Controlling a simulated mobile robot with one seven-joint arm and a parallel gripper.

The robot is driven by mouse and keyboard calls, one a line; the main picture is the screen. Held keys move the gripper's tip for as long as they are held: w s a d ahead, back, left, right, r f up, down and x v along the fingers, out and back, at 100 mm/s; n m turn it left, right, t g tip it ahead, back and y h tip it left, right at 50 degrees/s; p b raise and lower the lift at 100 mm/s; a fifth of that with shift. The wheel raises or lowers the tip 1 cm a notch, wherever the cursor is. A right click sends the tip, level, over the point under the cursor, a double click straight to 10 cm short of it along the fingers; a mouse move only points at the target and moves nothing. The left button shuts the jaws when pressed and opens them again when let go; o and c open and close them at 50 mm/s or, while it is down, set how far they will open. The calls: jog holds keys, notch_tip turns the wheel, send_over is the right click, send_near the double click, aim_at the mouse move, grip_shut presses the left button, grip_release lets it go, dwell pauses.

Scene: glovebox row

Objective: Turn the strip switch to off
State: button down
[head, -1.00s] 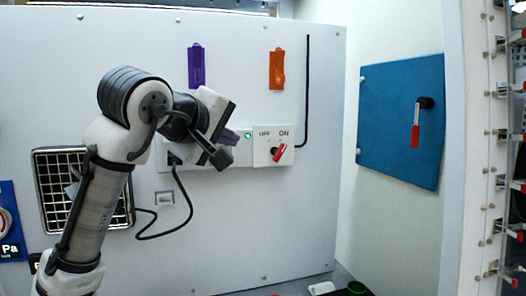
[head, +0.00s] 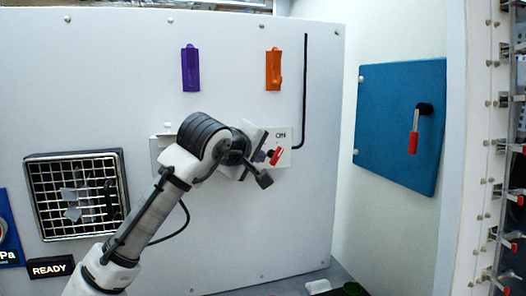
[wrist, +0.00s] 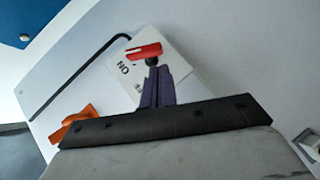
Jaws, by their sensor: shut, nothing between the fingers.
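The strip switch is a white plate (head: 284,147) with a red-tipped lever (head: 276,156) on a dark pivot. The lever slants up to the right, towards the ON label; the OFF label is hidden behind my arm. My gripper (head: 261,157) is just left of the lever, with its purple fingers shut and empty. In the wrist view, the shut fingers (wrist: 155,86) end close to the dark pivot, with the red lever (wrist: 144,51) just beyond. I cannot tell whether they touch it.
A purple holder (head: 190,70) and an orange holder (head: 273,70) are on the panel above. A black bent rod (head: 305,90) runs down near the switch. A blue door (head: 390,120) with a red-tipped handle is at the right. A metal grille (head: 75,195) is at the left.

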aim_at(271, 164)
jog(key=shift+w+d+f, duration=0.2)
jog(key=shift+d+f, duration=0.2)
jog(key=shift+d, duration=0.15)
jog(key=shift+d, duration=0.1)
jog(key=shift+d+b, duration=0.25)
jog(key=shift+b, duration=0.25)
jog(key=shift+d+f+n+t+h+b, duration=0.1)
jog(key=shift+f+n+t+h+b, duration=0.4)
jog(key=shift+b, duration=0.55)
jog(key=shift+f+n+h+b, duration=0.25)
jog(key=shift+n+h+b, duration=0.05)
jog(key=shift+b, duration=0.15)
jog(key=shift+f, duration=0.1)
jog(key=shift+w+d+f, duration=0.1)
jog(key=shift+d+f, duration=0.05)
